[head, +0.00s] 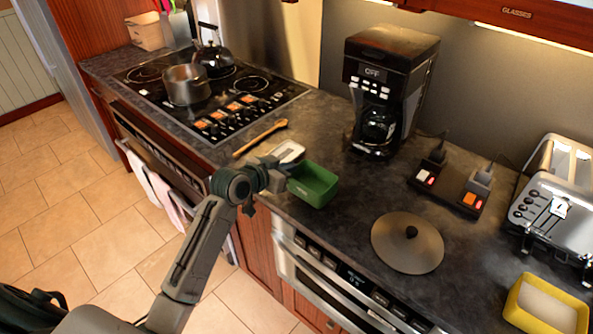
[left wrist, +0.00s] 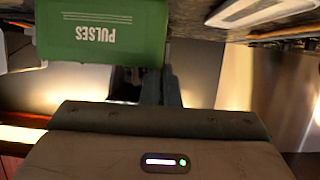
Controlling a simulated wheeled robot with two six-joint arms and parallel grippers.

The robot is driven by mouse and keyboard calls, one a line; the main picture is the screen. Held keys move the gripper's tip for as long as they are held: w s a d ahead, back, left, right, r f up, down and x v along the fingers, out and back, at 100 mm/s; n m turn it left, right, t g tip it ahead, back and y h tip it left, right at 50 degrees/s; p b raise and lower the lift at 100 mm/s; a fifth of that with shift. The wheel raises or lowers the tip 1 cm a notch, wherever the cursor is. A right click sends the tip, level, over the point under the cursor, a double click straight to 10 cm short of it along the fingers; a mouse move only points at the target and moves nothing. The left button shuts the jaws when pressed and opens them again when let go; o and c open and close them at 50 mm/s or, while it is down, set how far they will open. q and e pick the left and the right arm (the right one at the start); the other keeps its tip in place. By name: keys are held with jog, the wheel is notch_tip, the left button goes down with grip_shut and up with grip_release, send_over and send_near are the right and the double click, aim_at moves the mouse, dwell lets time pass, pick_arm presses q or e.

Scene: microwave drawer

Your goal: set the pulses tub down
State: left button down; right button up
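The pulses tub is a small green open box (head: 313,184) at the front edge of the dark counter, right of the stove. In the left wrist view its green wall with upside-down white "PULSES" lettering (left wrist: 100,35) fills the upper left. My left gripper (head: 284,176) reaches the tub's left side and appears shut on its wall; the fingertips are partly hidden. In the left wrist view the dark fingers (left wrist: 148,86) meet the tub's edge. I cannot tell whether the tub's base touches the counter. My right gripper is not in view.
A white dish (head: 288,151) and a wooden spoon (head: 260,138) lie behind the gripper. A coffee maker (head: 391,85) stands at the back. A round lid (head: 407,250), a yellow tub (head: 545,305) and a toaster (head: 556,190) are to the right. Counter between green tub and lid is clear.

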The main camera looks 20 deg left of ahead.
aim_at(295, 176)
pick_arm(q)
jog(key=shift+w+d+p, duration=0.3)
jog(key=shift+w+d, duration=0.5)
jog(key=shift+d, duration=0.05)
jog(key=shift+w+d+f, duration=0.1)
jog(key=shift+f, duration=0.1)
notch_tip(295, 176, down, 3)
jog(key=shift+f+p, duration=0.2)
jog(key=shift+p, duration=0.65)
jog(key=c, duration=1.7)
grip_release()
jog(key=shift+s+a+r, duration=0.1)
jog(key=shift+s+a, duration=0.1)
jog(key=shift+s, duration=0.05)
jog(key=shift+b+v, duration=1.5)
jog(key=shift+v, duration=4.2)
